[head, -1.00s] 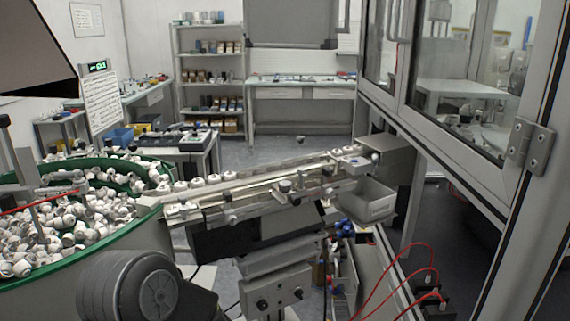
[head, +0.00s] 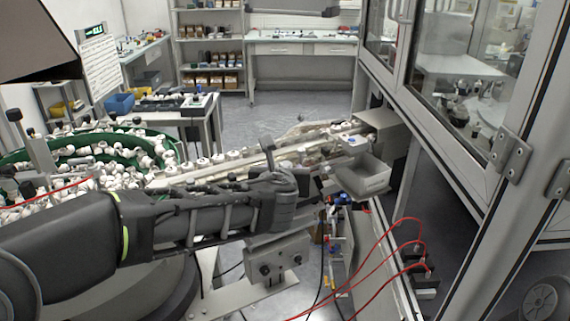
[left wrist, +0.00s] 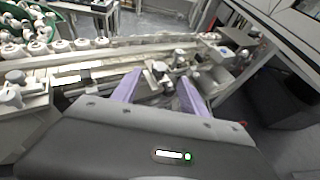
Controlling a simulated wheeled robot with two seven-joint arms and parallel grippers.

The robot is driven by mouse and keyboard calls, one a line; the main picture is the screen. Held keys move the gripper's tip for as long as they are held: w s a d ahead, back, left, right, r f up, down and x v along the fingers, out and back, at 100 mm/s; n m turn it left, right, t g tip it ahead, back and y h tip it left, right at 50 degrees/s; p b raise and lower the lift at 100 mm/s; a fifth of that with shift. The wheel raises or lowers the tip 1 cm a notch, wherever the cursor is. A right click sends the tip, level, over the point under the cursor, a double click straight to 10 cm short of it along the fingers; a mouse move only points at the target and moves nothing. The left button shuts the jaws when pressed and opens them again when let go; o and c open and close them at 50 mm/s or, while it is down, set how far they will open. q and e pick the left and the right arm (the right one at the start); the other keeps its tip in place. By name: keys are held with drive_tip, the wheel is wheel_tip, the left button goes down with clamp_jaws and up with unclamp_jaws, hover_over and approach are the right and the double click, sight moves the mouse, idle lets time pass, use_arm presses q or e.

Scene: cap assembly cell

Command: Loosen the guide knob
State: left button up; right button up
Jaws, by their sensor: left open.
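My left gripper (left wrist: 161,77) is open, with its two purple fingers spread over the side of the feed rail. A small dark-and-light guide knob (left wrist: 160,68) shows between and just beyond the fingertips; I cannot tell whether they touch it. Other knobs and clamps (left wrist: 180,56) sit on the rail to its right, and a larger light knob (left wrist: 14,80) is at far left. In the head view my left arm crosses in front of the feed rail (head: 255,158) and hides its near side, the fingers and the knob. My right gripper is not in view.
White caps (head: 203,163) stand in a row on the rail, fed from a green-rimmed bowl (head: 60,140) full of caps. A grey bin (head: 366,178) hangs near the rail's right end. A glazed machine frame (head: 470,160) stands at right. Red cables (head: 385,255) run low in front.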

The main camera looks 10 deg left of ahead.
sight(285, 164)
use_arm(q)
drive_tip(key=x, duration=0.7)
drive_tip(key=shift+w+f+p, duration=0.2)
drive_tip(key=shift+w+p, duration=0.1)
clamp_jaws()
idle(0.4)
